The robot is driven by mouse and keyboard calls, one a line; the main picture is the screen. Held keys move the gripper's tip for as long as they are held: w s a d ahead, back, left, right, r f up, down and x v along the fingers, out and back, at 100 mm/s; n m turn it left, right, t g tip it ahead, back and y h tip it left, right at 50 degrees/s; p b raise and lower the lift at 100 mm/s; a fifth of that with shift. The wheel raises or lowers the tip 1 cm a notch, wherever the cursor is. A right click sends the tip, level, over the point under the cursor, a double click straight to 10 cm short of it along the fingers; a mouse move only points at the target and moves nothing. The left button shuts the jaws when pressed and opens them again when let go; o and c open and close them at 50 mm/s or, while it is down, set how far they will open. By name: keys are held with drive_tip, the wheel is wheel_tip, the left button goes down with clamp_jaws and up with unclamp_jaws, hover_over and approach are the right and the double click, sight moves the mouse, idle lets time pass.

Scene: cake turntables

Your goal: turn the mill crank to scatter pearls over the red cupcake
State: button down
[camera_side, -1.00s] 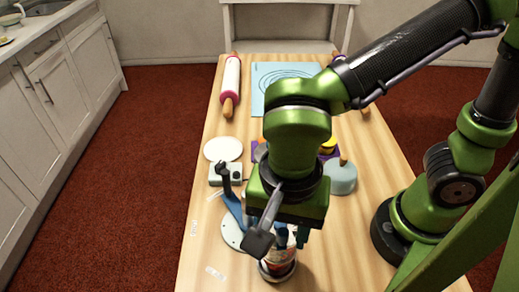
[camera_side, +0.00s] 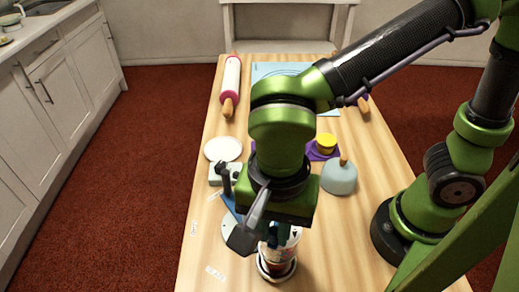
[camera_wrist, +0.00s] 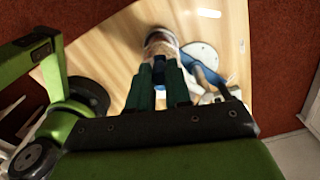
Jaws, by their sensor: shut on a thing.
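The mill (camera_side: 281,248), a jar-like body with white, red and dark patches, stands near the table's front edge. It also shows in the wrist view (camera_wrist: 160,42). A blue bracket arm (camera_wrist: 208,72) rises beside it from a white round base (camera_wrist: 201,52). My gripper (camera_wrist: 160,75) is over the mill, fingers pointing down, shut on a small blue piece that looks like the mill crank. In the side view my wrist hides most of the crank and the mill's top. I cannot make out the red cupcake.
Behind are a white disc (camera_side: 223,149), a small white box (camera_side: 215,174), a grey-blue tool with a wooden handle (camera_side: 339,178) and a yellow piece (camera_side: 326,142) on a purple mat. A rolling pin (camera_side: 230,88) and a blue mat (camera_side: 275,70) lie farther back.

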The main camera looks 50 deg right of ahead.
drive_tip(key=shift+w, duration=0.2)
drive_tip(key=shift+w+a, duration=0.1)
drive_tip(key=shift+w, duration=0.6)
drive_tip(key=shift+w+d, duration=0.2)
drive_tip(key=shift+w, duration=0.35)
